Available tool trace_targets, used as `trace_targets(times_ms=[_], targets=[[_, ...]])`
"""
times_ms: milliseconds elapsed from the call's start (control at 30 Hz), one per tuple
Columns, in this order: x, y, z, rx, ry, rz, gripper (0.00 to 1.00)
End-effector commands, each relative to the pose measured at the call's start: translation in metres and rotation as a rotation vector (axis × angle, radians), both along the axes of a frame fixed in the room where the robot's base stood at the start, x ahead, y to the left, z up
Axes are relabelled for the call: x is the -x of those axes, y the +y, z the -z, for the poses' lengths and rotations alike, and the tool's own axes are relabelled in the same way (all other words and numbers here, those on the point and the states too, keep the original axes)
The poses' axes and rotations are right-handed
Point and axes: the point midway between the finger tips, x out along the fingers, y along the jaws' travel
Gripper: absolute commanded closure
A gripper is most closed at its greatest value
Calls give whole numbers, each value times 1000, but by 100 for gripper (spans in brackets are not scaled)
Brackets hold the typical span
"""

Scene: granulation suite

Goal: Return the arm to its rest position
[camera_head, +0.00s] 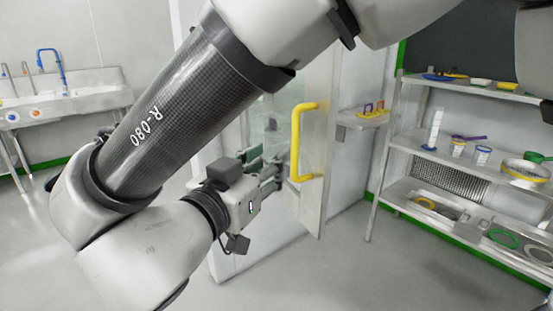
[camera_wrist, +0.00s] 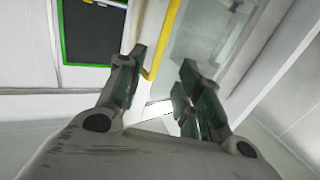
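My gripper (camera_head: 268,172) is at the end of my arm, which reaches across the left and middle of the head view. It is next to the yellow handle (camera_head: 297,142) of a cabinet door (camera_head: 318,115). In the wrist view my gripper (camera_wrist: 160,92) has its two green-padded fingers apart, with nothing between them. The yellow handle (camera_wrist: 163,38) shows behind the left finger in that view. I cannot tell whether a finger touches the handle. The door stands ajar, and part of the cabinet (camera_head: 225,240) is hidden behind my arm.
A metal shelf rack (camera_head: 385,180) with cups, sieves and rings stands on the right. A sink (camera_head: 75,103) with a blue tap stands at the far left. The floor (camera_head: 330,270) in front is clear.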

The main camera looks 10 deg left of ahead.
Motion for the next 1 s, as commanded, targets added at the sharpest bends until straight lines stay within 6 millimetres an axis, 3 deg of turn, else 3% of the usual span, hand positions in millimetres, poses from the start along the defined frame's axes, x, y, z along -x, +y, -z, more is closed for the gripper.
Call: trace_targets(times_ms=[233, 300, 367, 467, 600, 700, 767, 867, 1000], targets=[[-1, 1, 1, -20, -3, -3, 65], [-3, 11, 10, -67, 25, -48, 65], [-9, 32, 21, -123, 61, -134, 65], [-15, 85, 46, -216, 148, -376, 65], [9, 159, 79, -283, 355, -797, 65], [22, 176, 88, -292, 535, -1025, 65], [25, 169, 91, -275, 649, -1128, 65], [19, 129, 92, -213, 846, -1233, 65], [-4, 20, 94, -80, 1107, -1230, 65]])
